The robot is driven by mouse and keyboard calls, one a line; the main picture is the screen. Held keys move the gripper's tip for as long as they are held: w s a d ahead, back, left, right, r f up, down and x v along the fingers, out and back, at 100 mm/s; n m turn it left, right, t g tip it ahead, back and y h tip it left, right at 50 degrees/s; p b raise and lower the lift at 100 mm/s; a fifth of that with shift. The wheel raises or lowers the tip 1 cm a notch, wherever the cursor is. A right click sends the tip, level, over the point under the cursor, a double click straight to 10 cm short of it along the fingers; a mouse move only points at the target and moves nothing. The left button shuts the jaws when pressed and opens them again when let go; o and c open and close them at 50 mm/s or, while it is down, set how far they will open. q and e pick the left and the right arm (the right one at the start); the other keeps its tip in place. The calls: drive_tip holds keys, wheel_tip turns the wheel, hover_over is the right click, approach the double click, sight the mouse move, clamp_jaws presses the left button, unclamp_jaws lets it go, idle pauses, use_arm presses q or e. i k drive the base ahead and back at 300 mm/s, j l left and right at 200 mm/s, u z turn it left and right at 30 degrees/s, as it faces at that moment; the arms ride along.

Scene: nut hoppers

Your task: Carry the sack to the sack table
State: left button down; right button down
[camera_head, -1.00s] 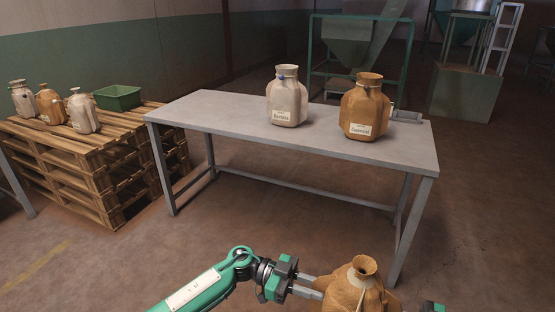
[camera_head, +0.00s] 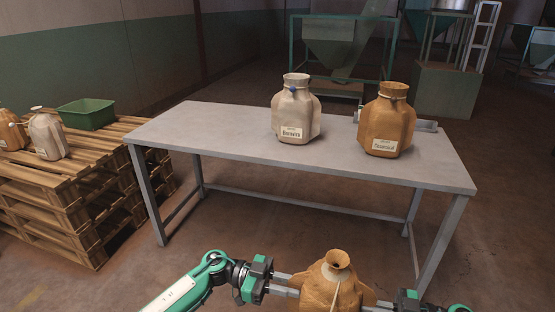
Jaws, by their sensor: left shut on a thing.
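A brown sack (camera_head: 328,289) with an open, tied neck is upright at the bottom of the view, in front of the grey metal table (camera_head: 226,119). My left gripper (camera_head: 284,286) is shut on the sack's left side. My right gripper (camera_head: 380,308) is at the sack's right side; its fingers are mostly cut off, and I cannot tell whether it grips. On the table stand a pale sack (camera_head: 296,112) with a blue tag at its neck and a brown sack (camera_head: 388,122), both with white labels. The held sack's underside is out of view.
Stacked wooden pallets (camera_head: 68,187) at the left carry a green bin (camera_head: 87,114), a pale sack (camera_head: 48,137) and a brown sack (camera_head: 10,132). The table's left half and front strip are bare. Hopper machinery (camera_head: 345,50) stands behind.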

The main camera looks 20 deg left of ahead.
sight(202, 128)
drive_tip(key=i+j, duration=0.15)
drive_tip(key=j, duration=0.25)
drive_tip(key=i+j, duration=0.15)
drive_tip(key=j, duration=0.25)
drive_tip(key=i+j, duration=0.15)
drive_tip(key=j, duration=0.25)
drive_tip(key=i+j, duration=0.15)
drive_tip(key=j, duration=0.3)
drive_tip(key=i+j, duration=0.15)
drive_tip(key=j, duration=0.25)
drive_tip(key=i+j, duration=0.15)
drive_tip(key=j, duration=0.25)
drive_tip(key=i+j, duration=0.15)
drive_tip(key=j, duration=0.25)
drive_tip(key=i+j, duration=0.15)
drive_tip(key=j, duration=0.25)
